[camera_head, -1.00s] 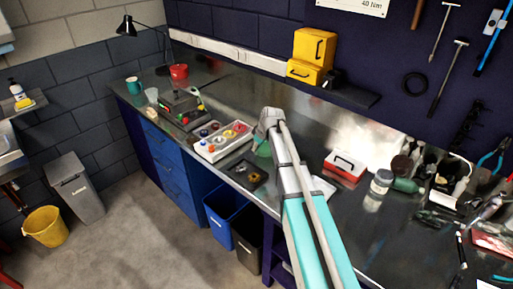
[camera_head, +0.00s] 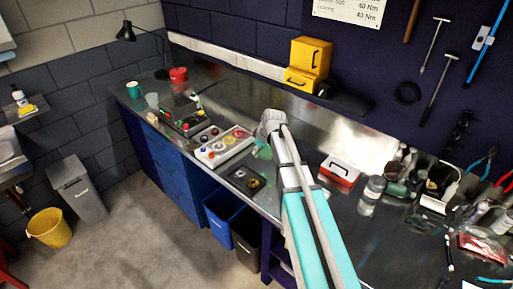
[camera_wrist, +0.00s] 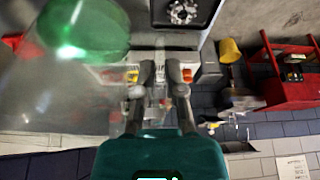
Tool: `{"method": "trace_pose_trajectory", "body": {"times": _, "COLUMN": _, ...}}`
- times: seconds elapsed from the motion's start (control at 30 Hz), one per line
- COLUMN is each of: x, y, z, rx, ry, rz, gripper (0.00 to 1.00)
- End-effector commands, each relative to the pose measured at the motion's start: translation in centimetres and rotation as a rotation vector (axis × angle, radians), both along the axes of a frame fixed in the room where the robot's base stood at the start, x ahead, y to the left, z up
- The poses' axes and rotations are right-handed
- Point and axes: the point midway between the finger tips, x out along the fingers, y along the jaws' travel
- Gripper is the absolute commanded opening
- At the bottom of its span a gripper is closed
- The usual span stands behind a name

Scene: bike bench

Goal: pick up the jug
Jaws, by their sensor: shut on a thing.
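The jug looks clear with green in it. In the head view its green part (camera_head: 263,152) shows just below and left of my gripper (camera_head: 271,122), partly hidden by the arm. In the wrist view the green part (camera_wrist: 85,28) is large at the upper left, with a blurred clear body around it. My gripper (camera_wrist: 159,90) has its two fingers close together beside the jug, shut on it. The gripped part is see-through and hard to make out. I cannot tell whether the jug touches the bench.
The steel bench (camera_head: 250,92) runs along the wall. A white tray of coloured parts (camera_head: 224,146) and a dark tray (camera_head: 244,181) lie left of the arm. A red and white box (camera_head: 340,169) and a jar (camera_head: 373,188) stand right of it. Bins (camera_head: 222,215) stand below.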

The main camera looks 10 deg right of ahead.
Motion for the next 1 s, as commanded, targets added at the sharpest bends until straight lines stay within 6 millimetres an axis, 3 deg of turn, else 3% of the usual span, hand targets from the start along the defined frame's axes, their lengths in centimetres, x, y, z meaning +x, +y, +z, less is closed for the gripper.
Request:
{"method": "trace_pose_trajectory", "body": {"times": 0.5, "x": -4.8, "y": 0.1, "z": 2.3, "rx": 0.0, "ry": 0.0, "rz": 0.001, "gripper": 0.0}}
{"method": "trace_pose_trajectory", "body": {"times": 1.0, "x": -8.0, "y": 0.1, "z": 3.7, "rx": 0.0, "ry": 0.0, "rz": 0.001, "gripper": 0.0}}
